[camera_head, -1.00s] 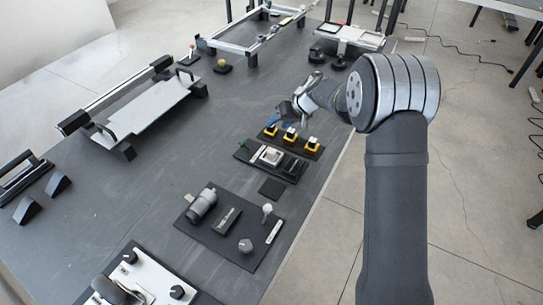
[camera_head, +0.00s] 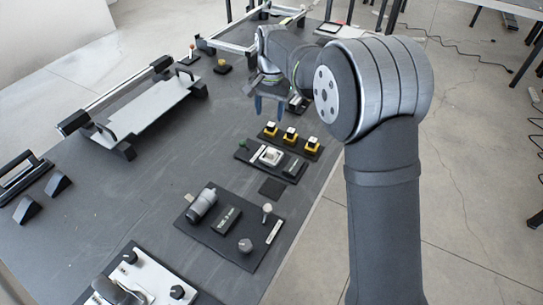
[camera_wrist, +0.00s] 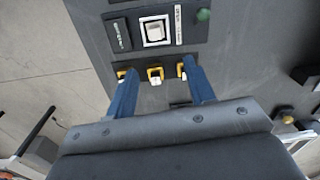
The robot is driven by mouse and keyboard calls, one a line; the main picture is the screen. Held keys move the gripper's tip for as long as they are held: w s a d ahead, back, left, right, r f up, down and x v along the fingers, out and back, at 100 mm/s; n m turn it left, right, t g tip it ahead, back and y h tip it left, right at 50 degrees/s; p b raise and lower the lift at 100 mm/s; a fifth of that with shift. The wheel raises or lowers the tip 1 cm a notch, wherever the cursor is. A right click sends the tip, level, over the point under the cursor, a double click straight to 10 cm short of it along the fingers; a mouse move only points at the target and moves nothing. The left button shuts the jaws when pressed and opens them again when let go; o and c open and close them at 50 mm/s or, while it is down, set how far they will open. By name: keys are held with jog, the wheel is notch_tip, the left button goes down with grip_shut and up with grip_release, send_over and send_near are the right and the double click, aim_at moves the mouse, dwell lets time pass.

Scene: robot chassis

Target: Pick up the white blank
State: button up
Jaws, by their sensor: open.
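Three yellow holders stand in a row on a dark strip, each with a small white piece on it; the middle holder (camera_head: 290,134) also shows in the wrist view (camera_wrist: 155,72). I cannot tell from the pictures which white piece is the white blank. My gripper (camera_head: 269,112) points down and is above the table, just behind the row in the head view. In the wrist view, its two blue fingers (camera_wrist: 158,70) are spread apart with nothing between them. The middle holder shows between the fingertips, and the outer two lie close to them.
A dark panel with a white square switch (camera_head: 270,156) and a green knob (camera_head: 244,144) lies just in front of the row. A board with a grey cylinder (camera_head: 203,204) lies nearer. Bare table lies between.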

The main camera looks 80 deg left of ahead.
send_over(271, 151)
jog(key=shift+m, duration=0.3)
notch_tip(271, 151, down, 11)
jog(key=shift+s+r, duration=0.1)
jog(key=shift+r, duration=0.05)
jog(key=shift+w+f, duration=0.2)
jog(key=shift+f, duration=2.75)
jog(key=c, duration=1.1)
